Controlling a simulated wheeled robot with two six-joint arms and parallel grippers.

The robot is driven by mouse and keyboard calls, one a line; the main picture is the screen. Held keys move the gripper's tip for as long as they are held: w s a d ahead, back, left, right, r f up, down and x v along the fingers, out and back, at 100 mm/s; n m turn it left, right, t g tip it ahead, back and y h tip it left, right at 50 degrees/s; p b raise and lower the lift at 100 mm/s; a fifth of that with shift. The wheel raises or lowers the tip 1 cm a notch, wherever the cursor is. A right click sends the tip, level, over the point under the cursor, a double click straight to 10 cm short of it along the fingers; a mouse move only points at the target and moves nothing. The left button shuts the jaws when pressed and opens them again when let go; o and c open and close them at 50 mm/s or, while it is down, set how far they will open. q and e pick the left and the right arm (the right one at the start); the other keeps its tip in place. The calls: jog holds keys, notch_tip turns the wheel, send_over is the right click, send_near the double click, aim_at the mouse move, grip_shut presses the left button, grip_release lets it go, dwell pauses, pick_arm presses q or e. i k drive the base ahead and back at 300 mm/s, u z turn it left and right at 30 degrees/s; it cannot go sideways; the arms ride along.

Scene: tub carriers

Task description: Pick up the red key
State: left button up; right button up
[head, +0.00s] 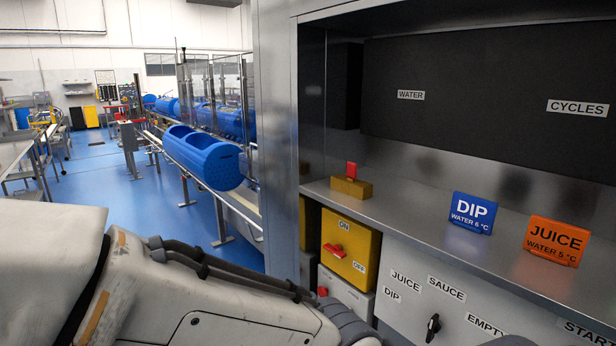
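A small red key (351,169) stands upright in a yellow block (351,188) on the left end of the steel shelf. My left arm comes in from the left along the bottom, but its gripper is not in view. My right gripper is not in view either.
A yellow switch box (366,243) with a red handle and ON/OFF labels is below the shelf's left end. A blue DIP sign (472,212) and an orange JUICE sign (553,240) stand on the steel shelf (415,192). Blue tubs (203,157) sit on a conveyor at left.

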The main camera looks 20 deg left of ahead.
aim_at(352, 168)
jog(key=u, duration=0.7)
jog(key=i, duration=0.4)
